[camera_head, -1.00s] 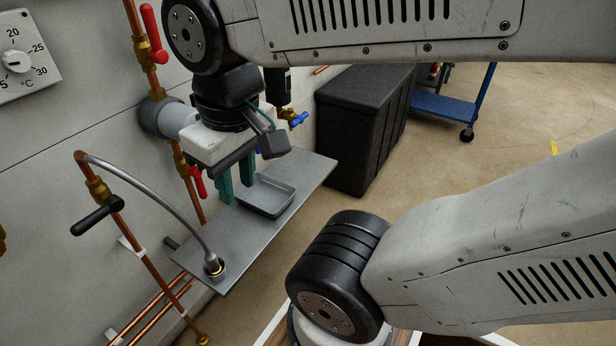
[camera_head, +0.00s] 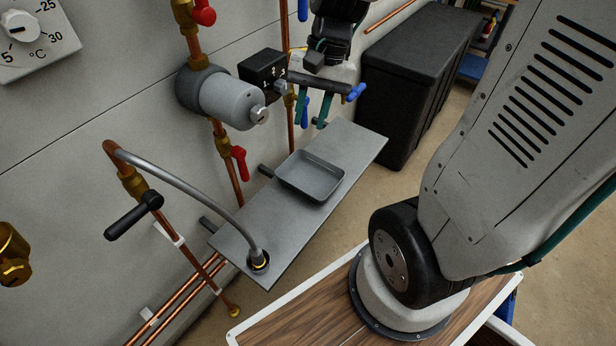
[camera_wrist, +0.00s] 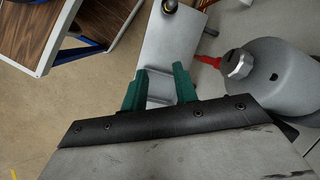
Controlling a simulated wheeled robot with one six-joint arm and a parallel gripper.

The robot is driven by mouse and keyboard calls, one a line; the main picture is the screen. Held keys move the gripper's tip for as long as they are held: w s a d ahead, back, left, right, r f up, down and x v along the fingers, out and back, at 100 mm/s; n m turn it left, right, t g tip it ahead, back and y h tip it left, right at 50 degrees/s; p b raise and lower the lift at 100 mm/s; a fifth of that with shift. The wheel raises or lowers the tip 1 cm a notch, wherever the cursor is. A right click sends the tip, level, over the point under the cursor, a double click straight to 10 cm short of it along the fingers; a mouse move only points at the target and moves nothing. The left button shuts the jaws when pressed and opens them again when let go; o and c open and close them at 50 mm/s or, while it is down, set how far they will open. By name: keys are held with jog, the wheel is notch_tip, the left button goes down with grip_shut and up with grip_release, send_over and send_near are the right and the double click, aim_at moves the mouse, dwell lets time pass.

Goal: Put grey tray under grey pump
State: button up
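The grey tray (camera_head: 310,176), shallow and empty, lies flat on the grey metal shelf (camera_head: 232,232), right of and lower than the pump. The grey pump (camera_head: 232,101) is a cylinder on the vertical copper pipe at the wall. My gripper (camera_head: 311,118) is up beyond the tray in the head view, its teal fingers apart and empty. In the wrist view, part of the tray (camera_wrist: 160,88) shows between the fingers of my gripper (camera_wrist: 160,82), and the pump (camera_wrist: 270,75) is at the right. The fingers seem clear of the tray.
A braided hose (camera_head: 185,185) arches to a fitting at the shelf's near end. Red valve handles (camera_head: 240,162) and blue ones (camera_head: 356,92) stick out near the shelf. A black box (camera_head: 412,75) stands beyond it. The shelf is bare between tray and hose fitting.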

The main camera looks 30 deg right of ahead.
jog(key=w+d+f+m+y, duration=0.1)
jog(key=w+d+f+m, duration=0.25)
jog(key=f, duration=0.25)
jog(key=w+d+f+m+y, duration=0.1)
jog(key=w+d+f+m, duration=0.1)
jog(key=w+f+m, duration=0.3)
jog(key=m+t+h, duration=0.2)
jog(key=m+t, duration=0.2)
jog(key=m, duration=1.2)
send_over(319, 158)
jog(key=s+d, duration=0.2)
notch_tip(319, 158, down, 20)
jog(key=shift+m, duration=0.25)
jog(key=x, duration=0.7)
jog(key=shift+w+f, duration=0.1)
jog(key=shift+f, duration=0.15)
grip_shut()
